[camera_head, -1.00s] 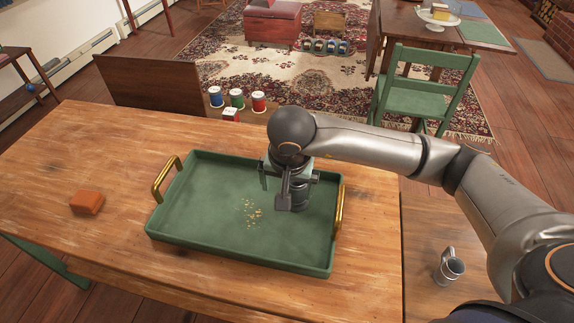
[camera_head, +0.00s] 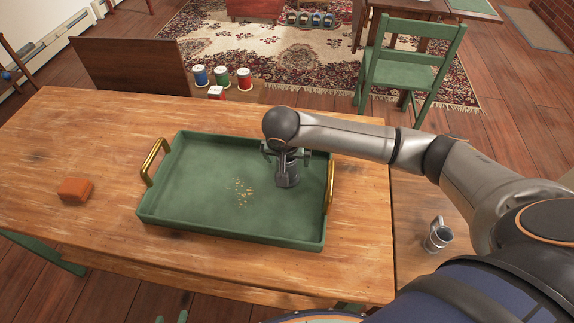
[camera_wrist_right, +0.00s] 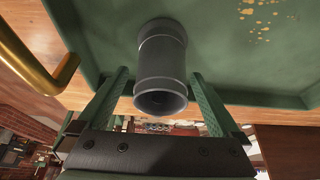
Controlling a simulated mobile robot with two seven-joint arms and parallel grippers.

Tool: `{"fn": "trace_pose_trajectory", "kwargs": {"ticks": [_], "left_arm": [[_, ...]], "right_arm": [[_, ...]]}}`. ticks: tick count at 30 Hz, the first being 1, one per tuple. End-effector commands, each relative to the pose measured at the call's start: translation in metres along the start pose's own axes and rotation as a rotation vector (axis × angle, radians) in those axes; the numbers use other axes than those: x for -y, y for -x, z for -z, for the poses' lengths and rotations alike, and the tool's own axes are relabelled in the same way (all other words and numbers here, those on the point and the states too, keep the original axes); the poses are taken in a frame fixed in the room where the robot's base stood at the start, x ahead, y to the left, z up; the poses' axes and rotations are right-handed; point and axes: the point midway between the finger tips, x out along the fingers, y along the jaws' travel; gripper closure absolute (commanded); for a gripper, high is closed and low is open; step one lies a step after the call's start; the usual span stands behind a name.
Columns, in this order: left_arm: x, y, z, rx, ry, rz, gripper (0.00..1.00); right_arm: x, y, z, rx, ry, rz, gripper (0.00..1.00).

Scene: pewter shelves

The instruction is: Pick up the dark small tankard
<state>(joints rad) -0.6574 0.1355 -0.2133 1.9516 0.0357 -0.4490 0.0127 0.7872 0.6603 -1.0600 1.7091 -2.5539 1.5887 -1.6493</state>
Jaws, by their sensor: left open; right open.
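The dark small tankard (camera_head: 288,176) stands in the right part of the green tray (camera_head: 225,231). My right gripper (camera_head: 286,156) is over it, pointing down, with its arm coming in from the right. In the right wrist view, the tankard (camera_wrist_right: 161,70) lies between the two green fingers of the right gripper (camera_wrist_right: 160,92). Its round mouth faces the camera. A gap shows on each side, so the gripper is open and not clamped on it. Two green tips at the bottom edge look like my open left gripper (camera_head: 171,318), mostly out of frame.
The tray has gold handles (camera_head: 155,160) and gold flecks inside. An orange block (camera_head: 75,190) lies on the table (camera_head: 60,140) to the left. A shiny grey tankard (camera_head: 438,236) stands on a lower surface at right. Spools (camera_head: 222,76) stand behind the table.

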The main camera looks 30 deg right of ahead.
Motion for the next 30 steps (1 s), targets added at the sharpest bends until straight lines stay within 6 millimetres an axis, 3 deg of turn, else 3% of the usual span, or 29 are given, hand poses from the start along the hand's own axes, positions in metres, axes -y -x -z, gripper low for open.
{"fn": "trace_pose_trajectory", "kwargs": {"ticks": [3,10,30], "left_arm": [[0.0001,-0.0005,-0.0006,0.001,0.000,0.000,0.45],[0.0001,-0.0004,-0.0006,0.001,0.000,0.000,0.45],[0.0000,-0.0004,-0.0005,0.001,0.000,0.000,0.45]], "right_arm": [[0.0001,-0.0089,-0.0007,0.001,-0.001,0.000,0.00],[0.0003,-0.0094,-0.0002,0.000,0.000,0.001,0.01],[0.0001,-0.0090,0.0000,0.000,-0.001,0.001,0.77]]}}
